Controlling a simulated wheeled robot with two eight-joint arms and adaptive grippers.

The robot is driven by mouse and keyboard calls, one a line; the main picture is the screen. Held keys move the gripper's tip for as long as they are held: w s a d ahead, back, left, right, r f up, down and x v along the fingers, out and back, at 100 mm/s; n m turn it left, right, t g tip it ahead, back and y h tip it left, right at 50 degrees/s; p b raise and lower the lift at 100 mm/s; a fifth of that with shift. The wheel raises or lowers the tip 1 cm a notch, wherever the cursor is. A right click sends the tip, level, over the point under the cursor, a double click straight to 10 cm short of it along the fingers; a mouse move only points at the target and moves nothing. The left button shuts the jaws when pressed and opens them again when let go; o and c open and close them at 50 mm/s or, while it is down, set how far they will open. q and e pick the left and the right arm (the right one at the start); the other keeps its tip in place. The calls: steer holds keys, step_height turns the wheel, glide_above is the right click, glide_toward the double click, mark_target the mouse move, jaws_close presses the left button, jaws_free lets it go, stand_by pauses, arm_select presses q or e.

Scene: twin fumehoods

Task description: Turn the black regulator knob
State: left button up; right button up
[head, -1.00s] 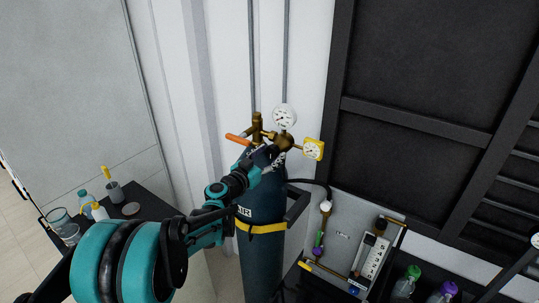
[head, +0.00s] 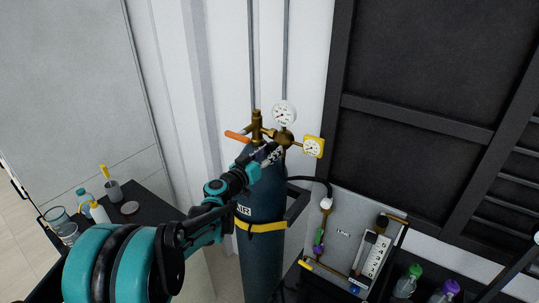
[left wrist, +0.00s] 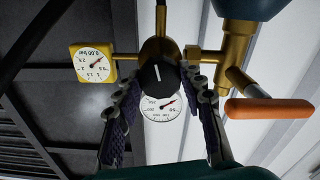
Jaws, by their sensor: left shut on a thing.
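The black regulator knob (left wrist: 157,76) with a white mark faces the left wrist camera, on the front of the brass regulator (left wrist: 160,48). My left gripper (left wrist: 162,88) has its two ribbed fingers on either side of the knob and is shut on it. In the head view the left gripper (head: 270,152) reaches the regulator (head: 284,138) from below left and hides the knob. A white round gauge (head: 284,113) sits above, and a yellow square gauge (head: 313,147) to the right, labelled 0.00 bar in the left wrist view. My right gripper is not in view.
The dark blue cylinder (head: 261,205), held by a yellow strap (head: 262,227), stands below the regulator. An orange-handled valve (head: 238,136) is close on the left. A flowmeter panel (head: 343,226) stands to the right. Bottles and beakers crowd the dark bench at left.

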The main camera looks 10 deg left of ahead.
arm_select(q)
steer(key=n+b, duration=0.2)
steer(key=n, duration=0.4)
steer(key=shift+n, duration=0.3)
steer(key=n+b, duration=0.1)
steer(key=n, duration=0.5)
steer(key=n+b, duration=0.1)
steer(key=n, duration=0.6)
steer(key=shift+n+b, duration=0.3)
steer(key=n, duration=0.6)
steer(key=shift+b, duration=0.35)
steer(key=shift+n, duration=0.4)
steer(key=o, duration=1.2)
steer(key=shift+c, duration=0.2)
